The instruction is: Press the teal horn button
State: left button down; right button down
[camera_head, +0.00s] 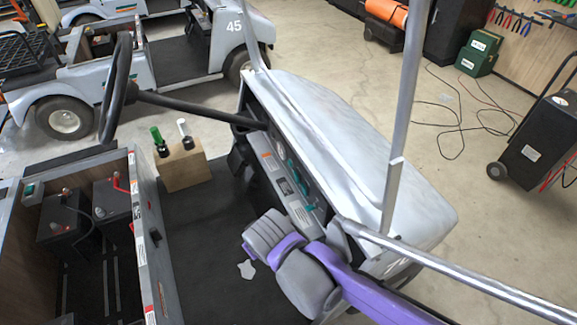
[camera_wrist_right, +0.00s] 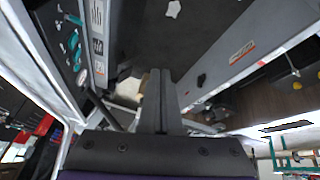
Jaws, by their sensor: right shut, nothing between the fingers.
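Teal parts show on the cart's dashboard (camera_head: 290,185), one of them an upright teal piece (camera_head: 293,168); I cannot tell for sure which is the horn button. In the right wrist view several teal parts (camera_wrist_right: 73,40) lie on the panel at the upper left, left of my fingers and apart from them. My right gripper (camera_wrist_right: 160,72) is shut and empty, its two dark fingers together. In the head view my purple right arm comes in from the lower right, with its grey wrist beside the dashboard; its fingertips are not clear there. My left gripper is not in view.
A steering wheel (camera_head: 117,85) and its column cross in front of the dashboard. Roof posts (camera_head: 405,110) rise near the bonnet. A wooden block (camera_head: 183,168) holding green and white handled items stands on the dark cart floor (camera_head: 205,235). Open battery bay (camera_head: 70,265) at left.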

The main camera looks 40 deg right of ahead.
aim_at(290, 163)
jog(key=w+d+f+h+b, duration=0.25)
jog(key=w+d, duration=0.35)
jog(key=w, duration=0.3)
jog(key=w+d+f+h+b, duration=0.1)
jog(key=w+d+f+h, duration=0.2)
jog(key=w+d, duration=0.4)
jog(key=w+d+f+h+b, duration=0.1)
jog(key=w+d+f+h, duration=0.1)
jog(key=w+d+f, duration=0.2)
jog(key=w+d+f+h+b, duration=0.2)
jog(key=w+d+f+h, duration=0.1)
jog(key=w+f, duration=0.5)
jog(key=shift+w+d+n, duration=0.4)
jog(key=shift+w+d, duration=0.05)
jog(key=shift+d, duration=0.1)
jog(key=shift+d, duration=0.1)
jog(key=s+d, duration=0.2)
jog(key=d, duration=0.6)
jog(key=shift+s, duration=0.35)
jog(key=shift+d, duration=0.1)
jog(key=shift+s+d, duration=0.15)
jog(key=shift+d, duration=0.25)
